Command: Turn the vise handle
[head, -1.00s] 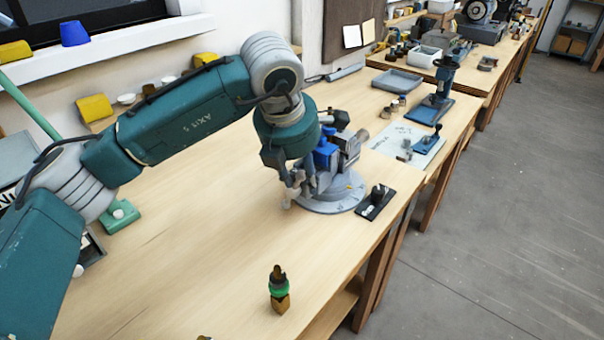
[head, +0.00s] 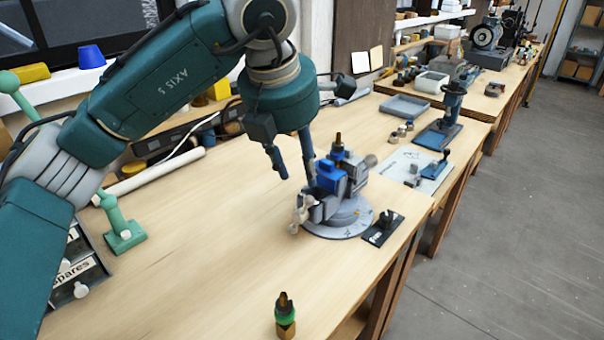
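The vise (head: 352,190) stands on a round grey base (head: 335,230) on the workbench, with blue parts at its jaws. A dark, brass-coloured piece (head: 338,142) stands up at the vise's jaws. The vise handle (head: 298,214), a pale metal piece, is at the near left side of the vise. My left gripper (head: 297,178) is open and empty, its two fingers spread and pointing down. It is above the handle and apart from it, with the right finger just in front of the vise body in the picture. My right gripper is out of view.
A green and brass fitting (head: 285,314) stands at the near bench edge. A black plate with a knob (head: 383,228) lies right of the vise. A grey tray (head: 405,107) and a blue stand (head: 440,130) are farther back.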

